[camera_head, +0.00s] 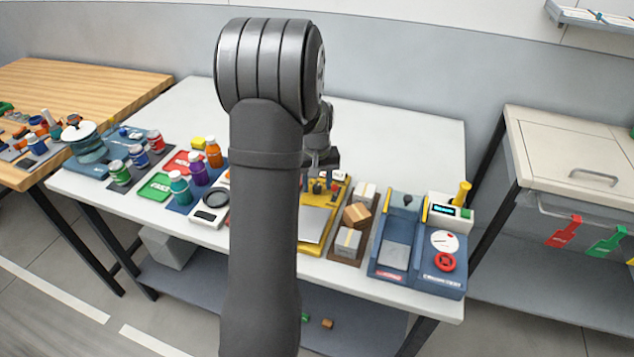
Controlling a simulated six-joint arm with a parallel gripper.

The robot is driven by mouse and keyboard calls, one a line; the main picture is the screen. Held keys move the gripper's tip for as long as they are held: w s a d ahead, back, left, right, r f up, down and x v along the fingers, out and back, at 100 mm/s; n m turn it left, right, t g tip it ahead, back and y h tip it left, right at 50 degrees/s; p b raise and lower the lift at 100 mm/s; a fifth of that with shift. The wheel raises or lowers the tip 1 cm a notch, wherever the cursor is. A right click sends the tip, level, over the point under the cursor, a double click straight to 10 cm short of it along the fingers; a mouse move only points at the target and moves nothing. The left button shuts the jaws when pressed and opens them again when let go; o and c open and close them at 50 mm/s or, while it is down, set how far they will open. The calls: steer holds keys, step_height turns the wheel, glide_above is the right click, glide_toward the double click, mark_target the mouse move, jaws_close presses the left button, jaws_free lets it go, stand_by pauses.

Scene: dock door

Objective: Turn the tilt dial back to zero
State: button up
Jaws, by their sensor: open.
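A blue machine (416,268) stands at the right front of the white table. It has a round white gauge (445,241) with a red mark and a red handwheel (444,262) below it. A yellow machine (333,208) with a grey plate stands near the table's middle, partly hidden by my arm. Small dark and red parts show at its back. I cannot tell which control is the tilt dial, and no zero mark is readable. My gripper (322,172) is open over the back of the yellow machine, left of the blue one. Its fingertips are small and partly unclear.
A brown tray (346,258) with several boxes stands between the two machines. A display unit and yellow cylinder (463,193) rise behind the gauge. Bottles (213,152) and trays fill the left. The white table's back (400,130) is clear.

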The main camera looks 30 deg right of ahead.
steer(key=shift+c, duration=0.5)
steer(key=c, duration=0.9)
steer(key=shift+n, duration=0.3)
steer(key=n, duration=1.1)
steer(key=shift+n, duration=0.3)
steer(key=o, duration=1)
